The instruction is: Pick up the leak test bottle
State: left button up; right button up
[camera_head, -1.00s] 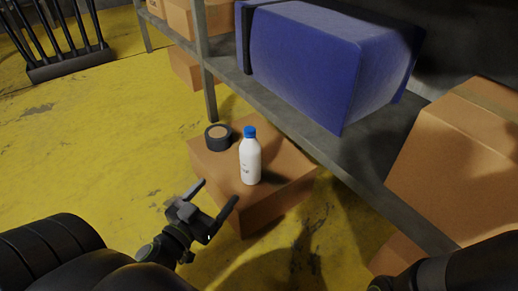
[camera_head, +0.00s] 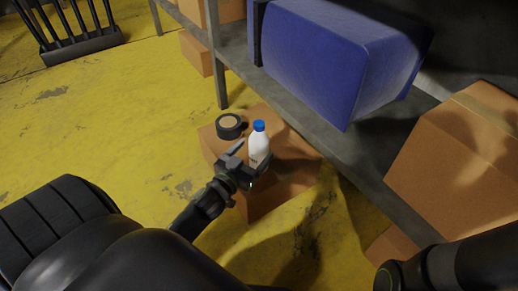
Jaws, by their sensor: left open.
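The leak test bottle (camera_head: 259,141) is white with a blue cap and stands upright on a low cardboard box (camera_head: 297,173). My left gripper (camera_head: 253,160) is open at the bottle, with its fingers reaching toward the bottle's lower body. The gripper hides the bottle's lower part, and I cannot tell whether the fingers touch it. My right arm shows at the lower right, but its gripper is out of view.
A roll of dark tape (camera_head: 229,126) lies on the same box, left of the bottle. A grey shelf (camera_head: 300,108) with a large blue case (camera_head: 340,60) stands behind. A big cardboard box (camera_head: 460,165) is at the right. Yellow floor (camera_head: 110,120) is open at left.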

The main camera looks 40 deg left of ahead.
aim_at(254, 153)
pick_arm(q)
jog(key=shift+w+f, duration=0.15)
jog(key=shift+w, duration=1.8)
jog(key=shift+c, duration=0.4)
jog(key=c, duration=1.2)
jog(key=shift+c, duration=0.4)
